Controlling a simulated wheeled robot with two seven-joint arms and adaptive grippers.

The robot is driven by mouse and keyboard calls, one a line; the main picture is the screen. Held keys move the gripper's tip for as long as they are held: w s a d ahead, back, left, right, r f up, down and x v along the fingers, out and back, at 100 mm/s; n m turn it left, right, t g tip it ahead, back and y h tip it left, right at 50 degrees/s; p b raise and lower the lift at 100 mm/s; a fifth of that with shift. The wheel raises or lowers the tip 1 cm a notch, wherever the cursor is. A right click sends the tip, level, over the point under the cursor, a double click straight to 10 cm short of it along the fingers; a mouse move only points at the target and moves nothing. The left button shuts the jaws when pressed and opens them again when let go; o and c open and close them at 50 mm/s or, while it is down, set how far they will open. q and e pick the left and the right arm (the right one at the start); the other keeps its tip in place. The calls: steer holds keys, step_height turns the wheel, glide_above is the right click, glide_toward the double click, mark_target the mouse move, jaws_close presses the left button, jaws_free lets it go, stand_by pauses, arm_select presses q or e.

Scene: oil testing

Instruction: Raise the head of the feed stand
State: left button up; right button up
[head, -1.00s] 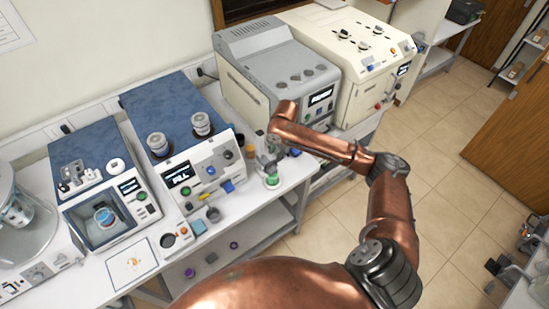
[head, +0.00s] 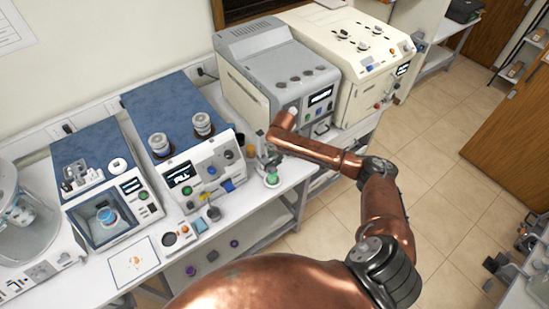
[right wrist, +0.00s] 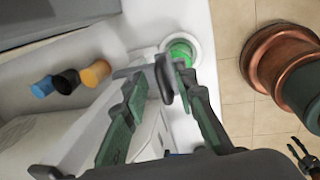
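The feed stand (head: 271,178) is small, with a green part at its foot, near the right end of the white bench in the head view. The green part (right wrist: 182,50) also shows in the right wrist view. My right gripper (right wrist: 162,82) is at the stand's upper part, with its fingers on either side of a dark rounded piece (right wrist: 164,79). A narrow gap shows beside the left finger, so the gripper looks open around the piece. In the head view the right gripper (head: 263,148) is small and partly hidden by my arm.
A blue-topped instrument (head: 179,121) stands left of the feed stand, and a grey machine (head: 275,70) stands behind it. Blue, black and orange cylinders (right wrist: 68,81) show left of my right gripper in the wrist view. Open tiled floor (head: 440,150) lies to the right.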

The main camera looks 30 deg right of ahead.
steer(key=shift+c, duration=0.6)
jaws_close()
